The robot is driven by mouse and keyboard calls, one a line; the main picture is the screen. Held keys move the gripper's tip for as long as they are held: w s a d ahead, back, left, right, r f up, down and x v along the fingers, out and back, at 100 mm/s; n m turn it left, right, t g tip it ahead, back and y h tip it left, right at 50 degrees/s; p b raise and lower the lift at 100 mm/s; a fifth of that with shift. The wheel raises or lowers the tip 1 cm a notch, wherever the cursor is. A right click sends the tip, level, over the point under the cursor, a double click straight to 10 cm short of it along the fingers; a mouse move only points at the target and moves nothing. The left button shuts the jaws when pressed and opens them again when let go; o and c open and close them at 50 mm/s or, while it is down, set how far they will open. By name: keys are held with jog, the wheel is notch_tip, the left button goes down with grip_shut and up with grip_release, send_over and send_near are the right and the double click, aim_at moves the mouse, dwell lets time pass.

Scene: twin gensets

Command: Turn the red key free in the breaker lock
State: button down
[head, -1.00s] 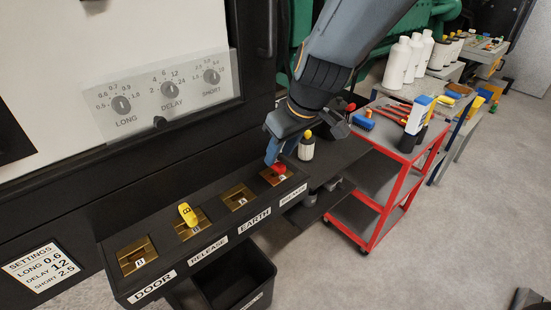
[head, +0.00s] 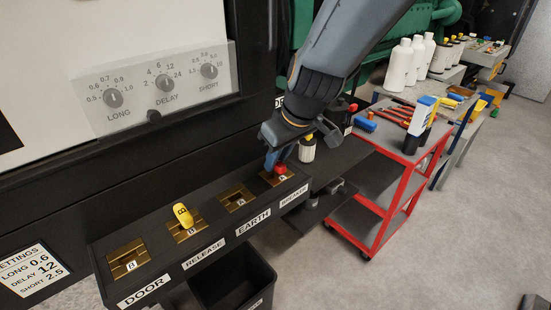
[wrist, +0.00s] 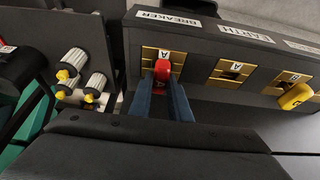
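The red key (head: 280,169) sits in the brass breaker lock (head: 268,180) at the right end of the dark lock box. In the wrist view the red key (wrist: 162,70) stands between my gripper's two blue fingers (wrist: 163,88), which close on its sides. In the head view my gripper (head: 273,158) reaches down to the key from above. The breaker lock (wrist: 148,58) carries an "A" tag in the wrist view. How far the key is turned or seated is hidden by the fingers.
Earth lock (head: 237,200) is empty; release lock (head: 186,231) holds a yellow key (head: 183,214); door lock (head: 128,259) is empty. A red trolley (head: 410,160) stands right.

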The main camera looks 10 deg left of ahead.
jog(key=shift+w+f+n+b, duration=0.1)
jog(key=shift+n+b, duration=0.3)
jog(key=shift+b, duration=0.6)
jog(key=n+b, duration=0.2)
jog(key=b, duration=0.2)
jog(key=shift+g, duration=0.4)
jog(key=shift+y+b, duration=0.3)
jog(key=shift+b, duration=0.25)
jog(key=n+g+b, duration=0.2)
jog(key=n+b, duration=0.3)
jog(key=shift+b, duration=0.4)
jog(key=n+g+b, duration=0.2)
jog(key=n, duration=0.3)
jog(key=n+g, duration=0.1)
jog(key=n, duration=0.2)
jog(key=n+h, duration=0.1)
jog(key=n, duration=0.1)
jog(key=shift+n+g+b, duration=0.4)
jog(key=c, duration=1.6)
grip_release()
